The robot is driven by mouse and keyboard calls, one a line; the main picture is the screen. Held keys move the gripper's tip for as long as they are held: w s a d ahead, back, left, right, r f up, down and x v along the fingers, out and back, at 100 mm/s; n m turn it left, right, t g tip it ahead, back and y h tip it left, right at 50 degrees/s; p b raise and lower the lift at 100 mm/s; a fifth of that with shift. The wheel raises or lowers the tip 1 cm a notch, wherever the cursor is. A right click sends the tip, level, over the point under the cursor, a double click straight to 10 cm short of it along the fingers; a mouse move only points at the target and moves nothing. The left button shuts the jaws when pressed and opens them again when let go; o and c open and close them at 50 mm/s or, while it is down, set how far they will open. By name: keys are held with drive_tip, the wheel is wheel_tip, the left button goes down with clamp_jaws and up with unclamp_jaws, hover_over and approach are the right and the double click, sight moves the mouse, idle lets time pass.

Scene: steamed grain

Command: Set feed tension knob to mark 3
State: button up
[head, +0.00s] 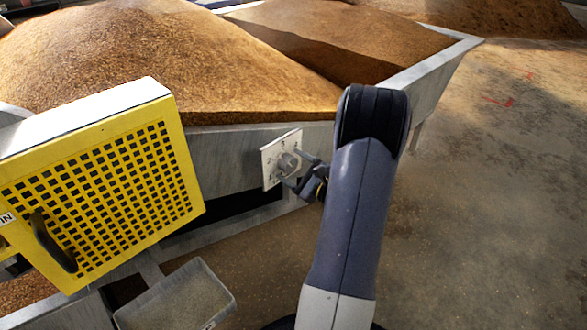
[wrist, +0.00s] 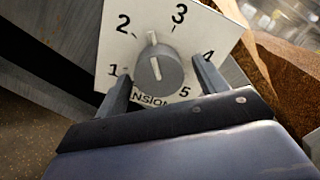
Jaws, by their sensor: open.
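The feed tension knob (wrist: 160,68) is a round grey knob on a white dial plate (wrist: 109,48) with numbers 1 to 5. In the wrist view its white pointer line points up, between mark 2 and mark 3. In the head view the plate (head: 267,170) is fixed on the side of a grey metal trough, with the knob (head: 286,161) at its middle. My gripper (wrist: 161,67) is open, with one finger on each side of the knob. I cannot tell if either finger touches it. My gripper (head: 296,169) also shows close to the plate in the head view.
A yellow perforated cover (head: 105,190) with a dark handle (head: 52,242) juts out left of the dial. The trough (head: 225,155) holds heaped brown grain (head: 150,60). A grey metal tray (head: 175,298) is below. Open floor (head: 490,180) lies to the right.

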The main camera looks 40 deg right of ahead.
drive_tip(key=shift+c, duration=0.3)
drive_tip(key=c, duration=0.9)
drive_tip(key=m+p, duration=0.2)
drive_tip(key=m, duration=0.1)
drive_tip(key=shift+a, duration=0.1)
drive_tip(key=shift+m+p, duration=0.95)
drive_tip(key=shift+m, duration=0.85)
drive_tip(key=o, duration=1)
drive_tip(key=shift+c, duration=0.2)
